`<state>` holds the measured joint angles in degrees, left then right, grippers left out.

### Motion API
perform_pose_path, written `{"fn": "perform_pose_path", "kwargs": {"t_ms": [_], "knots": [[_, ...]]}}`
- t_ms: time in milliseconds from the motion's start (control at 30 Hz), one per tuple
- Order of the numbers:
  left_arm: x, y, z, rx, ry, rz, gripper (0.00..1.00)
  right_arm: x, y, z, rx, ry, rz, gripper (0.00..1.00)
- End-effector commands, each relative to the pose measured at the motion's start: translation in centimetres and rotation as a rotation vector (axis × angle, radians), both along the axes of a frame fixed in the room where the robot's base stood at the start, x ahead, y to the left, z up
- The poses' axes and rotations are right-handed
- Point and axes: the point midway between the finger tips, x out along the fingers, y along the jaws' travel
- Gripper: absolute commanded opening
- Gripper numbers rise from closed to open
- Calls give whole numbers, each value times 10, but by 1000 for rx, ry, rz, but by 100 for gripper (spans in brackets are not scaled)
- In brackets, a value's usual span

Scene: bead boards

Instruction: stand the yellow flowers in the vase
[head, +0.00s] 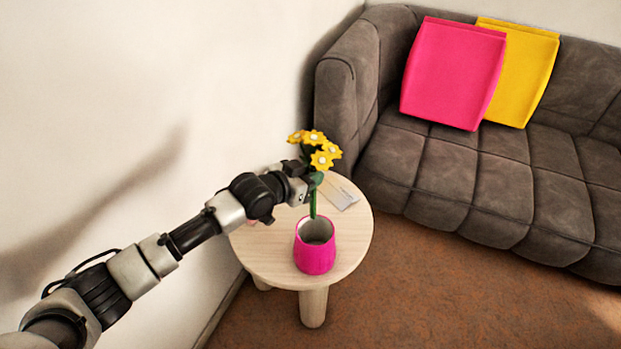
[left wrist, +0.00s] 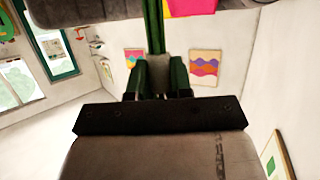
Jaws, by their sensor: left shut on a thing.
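The yellow flowers (head: 320,153) are a small bunch with white centres on a green stem. My left gripper (head: 312,180) is shut on the stem below the blooms and holds the flowers upright. The stem's lower end shows at the far rim of the pink vase (head: 315,252); I cannot tell whether it is inside or behind the rim. The vase stands upright on the round wooden table (head: 266,257). In the left wrist view the green stem (left wrist: 154,28) runs up from between the fingers. My right gripper is not in view.
A flat grey-white item (head: 340,194) lies on the table behind the flowers. A grey sofa (head: 450,175) with a pink cushion (head: 453,72) and a yellow cushion (head: 527,75) stands at the right. A white wall is close on the left.

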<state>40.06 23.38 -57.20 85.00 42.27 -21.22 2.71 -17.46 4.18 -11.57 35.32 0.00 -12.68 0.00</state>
Motion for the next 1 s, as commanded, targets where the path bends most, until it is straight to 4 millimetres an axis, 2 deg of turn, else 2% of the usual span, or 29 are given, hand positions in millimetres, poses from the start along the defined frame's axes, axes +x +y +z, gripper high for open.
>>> {"fn": "perform_pose_path", "kwargs": {"t_ms": [367, 1000], "knots": [[3, 1, -14, -3, 0, 1, 0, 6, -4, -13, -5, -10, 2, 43], [3, 1, -65, -3, 0, 0, 0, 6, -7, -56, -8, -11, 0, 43]]}}
